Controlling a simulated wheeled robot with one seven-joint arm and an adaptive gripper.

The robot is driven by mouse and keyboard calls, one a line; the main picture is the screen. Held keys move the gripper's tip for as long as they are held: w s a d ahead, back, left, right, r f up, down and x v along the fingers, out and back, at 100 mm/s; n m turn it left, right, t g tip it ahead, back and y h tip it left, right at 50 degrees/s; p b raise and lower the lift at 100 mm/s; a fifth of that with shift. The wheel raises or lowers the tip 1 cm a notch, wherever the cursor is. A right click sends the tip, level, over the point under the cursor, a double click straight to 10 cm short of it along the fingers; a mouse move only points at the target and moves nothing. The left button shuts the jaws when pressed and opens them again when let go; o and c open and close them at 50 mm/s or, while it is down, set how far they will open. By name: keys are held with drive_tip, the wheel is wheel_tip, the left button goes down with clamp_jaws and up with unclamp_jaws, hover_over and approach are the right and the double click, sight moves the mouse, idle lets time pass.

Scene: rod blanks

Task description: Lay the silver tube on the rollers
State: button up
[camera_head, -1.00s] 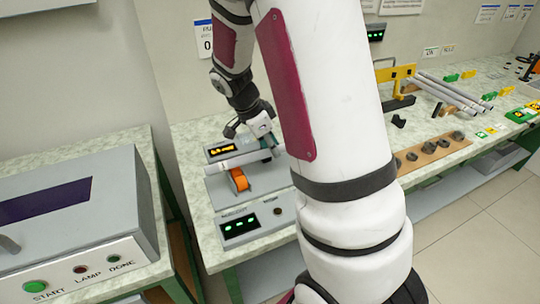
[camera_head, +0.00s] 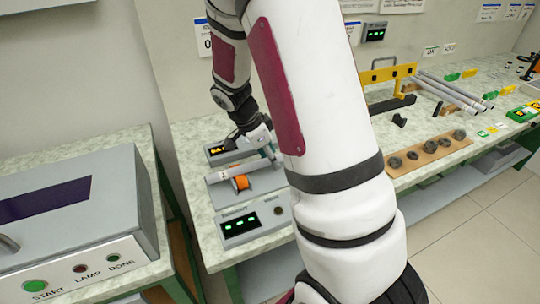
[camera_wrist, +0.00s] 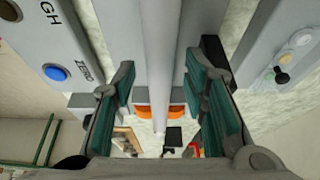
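In the wrist view the tube (camera_wrist: 159,60) runs between my gripper's (camera_wrist: 160,105) two teal-padded fingers, with a gap on each side. Orange roller parts (camera_wrist: 143,111) show on both sides of the tube there. The tube appears to rest on the rollers; the contact itself is hidden. In the head view my gripper (camera_head: 268,150) is at the tube's right end, partly hidden by my arm.
A display with green lights (camera_head: 252,221) stands in front of the device, and one with amber digits (camera_head: 220,150) behind it. Several other tubes (camera_head: 447,92) lie on a rack to the right. A brown holed board (camera_head: 430,153) lies nearer. A grey START box (camera_head: 75,215) stands left.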

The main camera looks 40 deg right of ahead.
drive_tip(key=shift+r, duration=0.1)
drive_tip(key=shift+r, duration=0.2)
drive_tip(key=v, duration=1.2)
drive_tip(key=s+a+r+n+t+y, duration=0.2)
drive_tip(key=s+a+r+n, duration=0.2)
drive_tip(key=s+a+n, duration=0.3)
drive_tip(key=s+a+r+n+t+y, duration=0.2)
drive_tip(key=s+a+r+n, duration=0.3)
drive_tip(key=s+n, duration=0.9)
drive_tip(key=s+a, duration=0.2)
drive_tip(key=a, duration=0.1)
drive_tip(key=shift+s+p, duration=0.3)
drive_tip(key=shift+s, duration=0.05)
drive_tip(key=shift+r, duration=0.2)
wheel_tip(320, 180, up, 6)
drive_tip(key=t+p, duration=0.1)
drive_tip(key=p, duration=0.4)
